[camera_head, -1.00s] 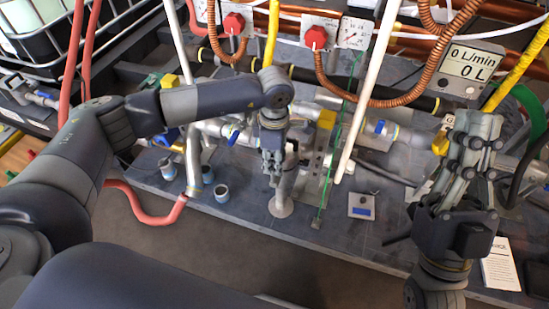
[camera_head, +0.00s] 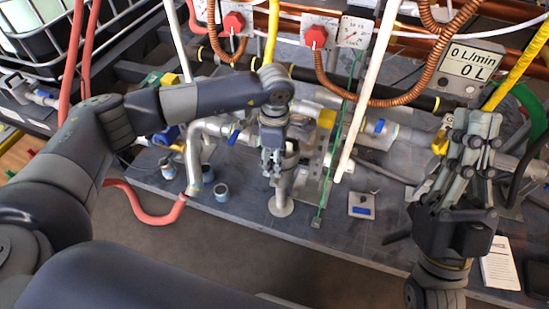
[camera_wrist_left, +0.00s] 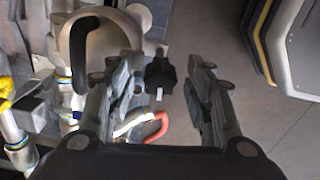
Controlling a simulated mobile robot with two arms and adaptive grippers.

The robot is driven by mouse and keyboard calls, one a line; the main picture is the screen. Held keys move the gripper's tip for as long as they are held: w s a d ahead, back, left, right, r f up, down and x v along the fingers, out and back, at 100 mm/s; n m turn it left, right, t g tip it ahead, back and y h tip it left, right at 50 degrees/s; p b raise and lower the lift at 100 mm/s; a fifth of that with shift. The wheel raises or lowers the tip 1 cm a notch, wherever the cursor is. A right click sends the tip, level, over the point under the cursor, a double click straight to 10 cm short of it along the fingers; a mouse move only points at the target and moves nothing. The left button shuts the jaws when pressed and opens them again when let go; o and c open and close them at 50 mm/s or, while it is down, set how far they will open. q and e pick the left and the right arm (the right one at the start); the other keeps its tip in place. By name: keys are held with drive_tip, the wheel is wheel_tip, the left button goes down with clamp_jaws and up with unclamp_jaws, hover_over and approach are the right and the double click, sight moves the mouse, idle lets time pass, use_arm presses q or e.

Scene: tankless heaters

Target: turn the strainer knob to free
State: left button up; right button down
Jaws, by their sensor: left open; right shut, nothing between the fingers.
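In the left wrist view a small black knob (camera_wrist_left: 160,72) with a pale pointer mark sits between the open fingers of my left gripper (camera_wrist_left: 165,88). I see gaps on both sides of it, wider on the right. In the head view my left gripper (camera_head: 272,168) points down at the pipework beside a metal stand, and it hides the knob there. A large round metal housing (camera_wrist_left: 108,42) with a black lever lies left of the knob in the wrist view. My right gripper (camera_head: 474,132) points up at the right, shut and empty.
Red valve knobs (camera_head: 234,23) and a flow display (camera_head: 467,68) stand at the back. A white pipe (camera_head: 368,90) and a green strip (camera_head: 338,140) rise right of my left gripper. A small scale-like box (camera_head: 361,206) lies on the grey bench (camera_head: 320,232).

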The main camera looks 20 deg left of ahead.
use_arm(q)
wheel_tip(320, 180, up, 12)
drive_tip(key=shift+f, duration=0.2)
drive_tip(key=shift+s+f, duration=0.1)
idle(0.5)
